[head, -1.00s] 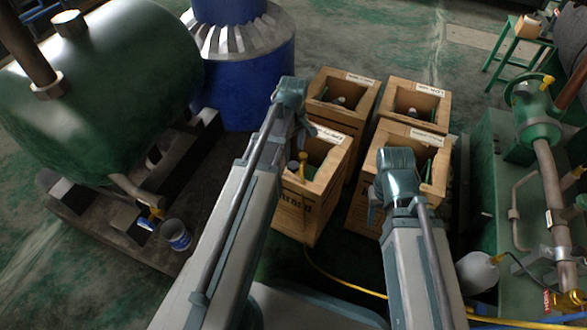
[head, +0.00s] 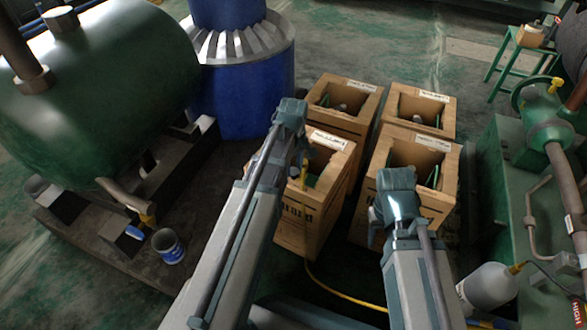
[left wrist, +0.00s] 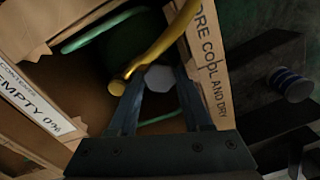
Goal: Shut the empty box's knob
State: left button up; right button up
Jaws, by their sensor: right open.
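The empty box (head: 290,228) is the near-left wooden crate in the head view. Its label, reading "EMPTY 0%", shows in the left wrist view (left wrist: 35,108). Inside it, a grey faceted knob (left wrist: 159,78) sits beside a yellow hose fitting (left wrist: 118,87). My left gripper (left wrist: 160,88) reaches into the box with its fingers on either side of the knob; whether they press on it is unclear. In the head view my left gripper (head: 302,160) hides the knob. My right gripper (head: 377,228) is open and empty, in front of the near-right box.
Other open crates stand close behind (head: 341,118) and to the right (head: 432,208). A green tank (head: 100,90) and blue drum (head: 240,90) are at left. Green machinery (head: 510,190) and a pale bottle (head: 490,287) are at right. A yellow hose (head: 335,290) runs along the floor.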

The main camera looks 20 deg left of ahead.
pick_arm(q)
grip_shut()
